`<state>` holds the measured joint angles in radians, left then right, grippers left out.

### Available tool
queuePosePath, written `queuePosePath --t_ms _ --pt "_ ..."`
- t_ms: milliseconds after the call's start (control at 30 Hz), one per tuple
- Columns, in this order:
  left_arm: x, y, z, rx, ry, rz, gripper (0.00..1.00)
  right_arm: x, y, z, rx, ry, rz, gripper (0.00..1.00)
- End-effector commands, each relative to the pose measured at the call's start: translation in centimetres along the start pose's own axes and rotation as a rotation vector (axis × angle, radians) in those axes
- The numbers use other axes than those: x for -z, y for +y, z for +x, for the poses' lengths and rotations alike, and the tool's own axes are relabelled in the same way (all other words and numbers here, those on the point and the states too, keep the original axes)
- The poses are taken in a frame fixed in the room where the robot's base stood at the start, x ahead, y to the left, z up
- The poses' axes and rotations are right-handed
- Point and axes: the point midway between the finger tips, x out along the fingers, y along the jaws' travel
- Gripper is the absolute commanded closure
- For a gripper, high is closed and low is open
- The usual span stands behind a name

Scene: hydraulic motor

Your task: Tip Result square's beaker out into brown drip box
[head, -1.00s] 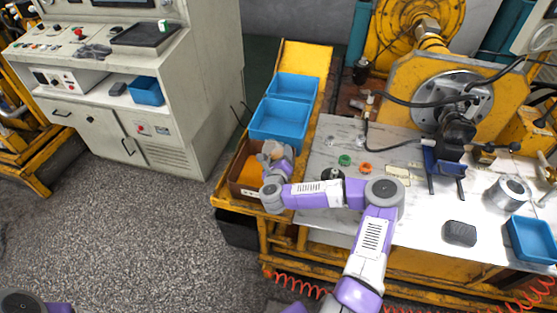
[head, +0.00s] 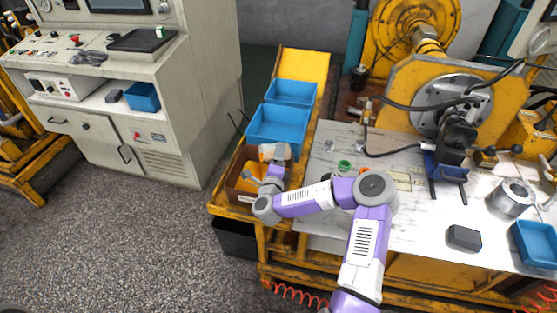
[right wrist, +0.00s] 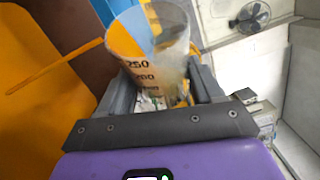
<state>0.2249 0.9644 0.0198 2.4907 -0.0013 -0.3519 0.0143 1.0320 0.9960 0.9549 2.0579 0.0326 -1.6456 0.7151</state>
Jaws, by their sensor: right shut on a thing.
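The clear beaker (right wrist: 150,45) with black volume marks is held in my right gripper (right wrist: 165,95), its mouth pointing away from the wrist. In the head view, the beaker (head: 273,152) shows as a pale shape over the brown drip box (head: 240,197). My right gripper (head: 272,168) is over the box, and its fingers partly hide the beaker. I cannot tell whether liquid is in the beaker. My left gripper is not in view.
Blue bins (head: 277,128) stand behind the brown box on the yellow bench. The white table (head: 400,215) to the right carries a green ring (head: 344,165), a dark block (head: 464,238) and a metal cylinder (head: 512,197). A grey control cabinet (head: 150,120) stands left.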

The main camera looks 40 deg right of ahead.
Motion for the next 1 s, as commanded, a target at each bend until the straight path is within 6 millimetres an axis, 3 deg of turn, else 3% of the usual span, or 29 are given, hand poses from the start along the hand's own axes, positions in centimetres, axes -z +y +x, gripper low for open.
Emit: queuePosePath --t_ms 500,1000 --pt "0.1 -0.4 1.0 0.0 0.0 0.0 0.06 -1.0 -1.2 -0.2 0.098 -0.034 -0.232 0.73" --pt "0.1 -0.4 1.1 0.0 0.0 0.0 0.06 -1.1 -1.4 -0.2 0.109 -0.037 -0.264 0.73"
